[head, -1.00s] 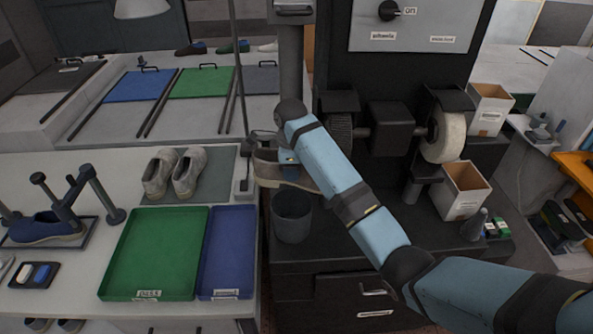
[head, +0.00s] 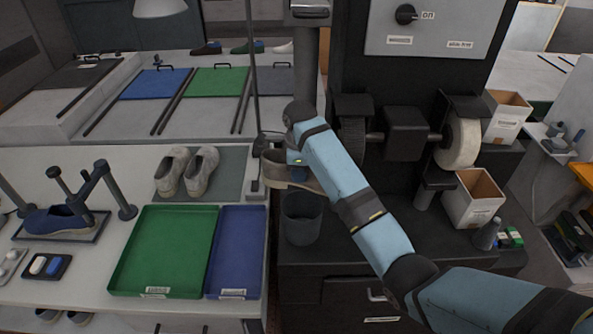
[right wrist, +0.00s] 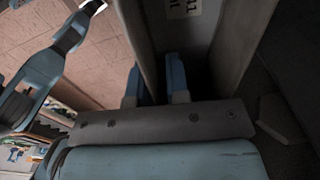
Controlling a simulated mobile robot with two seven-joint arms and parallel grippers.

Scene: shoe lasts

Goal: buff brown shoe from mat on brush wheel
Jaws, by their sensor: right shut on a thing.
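My right gripper (head: 298,170) is shut on a brown shoe (head: 276,166), whose greyish-brown body sticks out on both sides of it. The shoe is held in the air above the dark bin, left of the brush wheel. The dark brush wheel (head: 351,142) is partly hidden by my forearm, and a gap to the shoe shows. In the right wrist view the blue fingers (right wrist: 157,88) point at a dark surface; the shoe is hard to make out there. The grey mat (head: 228,180) bears a pair of greyish shoes (head: 187,171). My left gripper is not in view.
A pale buffing wheel (head: 458,143) is on the machine's right end; the switch (head: 406,14) points to "on". Below the shoe is a dark bin (head: 302,218). Green (head: 165,250) and blue (head: 238,250) trays lie on the left table. Open cartons (head: 474,200) stand right.

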